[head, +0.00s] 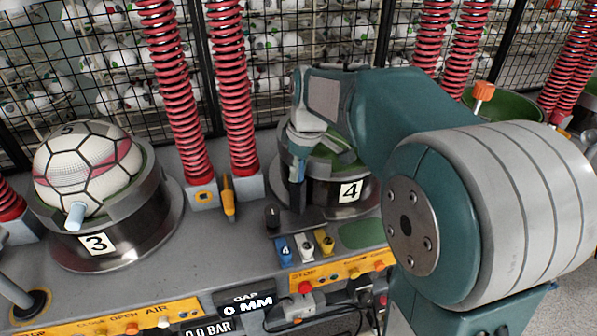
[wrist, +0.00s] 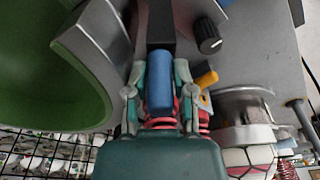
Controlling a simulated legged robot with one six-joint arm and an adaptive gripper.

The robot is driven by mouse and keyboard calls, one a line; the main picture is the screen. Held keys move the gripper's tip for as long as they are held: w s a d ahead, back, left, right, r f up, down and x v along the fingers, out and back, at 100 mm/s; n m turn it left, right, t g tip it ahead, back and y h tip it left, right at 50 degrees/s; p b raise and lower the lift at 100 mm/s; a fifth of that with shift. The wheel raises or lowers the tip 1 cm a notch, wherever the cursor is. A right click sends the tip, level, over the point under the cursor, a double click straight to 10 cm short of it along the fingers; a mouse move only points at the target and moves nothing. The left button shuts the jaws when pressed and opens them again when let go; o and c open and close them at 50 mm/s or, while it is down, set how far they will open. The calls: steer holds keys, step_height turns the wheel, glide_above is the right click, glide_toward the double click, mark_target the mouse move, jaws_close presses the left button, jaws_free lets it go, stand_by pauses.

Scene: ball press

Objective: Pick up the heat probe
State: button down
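A slim yellow-orange tool (head: 228,198), which may be the heat probe, stands by the foot of a red spring left of station 4. A yellow piece also shows right of my fingers in the wrist view (wrist: 206,79); it may be the same tool. My gripper (head: 297,190) points down at station 4, to the right of that tool and apart from it. In the wrist view my fingers (wrist: 160,75) flank a blue cylindrical handle (wrist: 159,88) with a black bar beyond it. I cannot tell whether the fingers grip it or only surround it.
Red springs (head: 236,95) rise behind. A black knob (head: 272,216) and coloured switches (head: 305,246) sit in front; bare grey surface lies left of them.

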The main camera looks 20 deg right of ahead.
steer(key=shift+a, duration=0.2)
step_height(320, 180, up, 10)
steer(key=shift+d, duration=0.1)
stand_by(0.4)
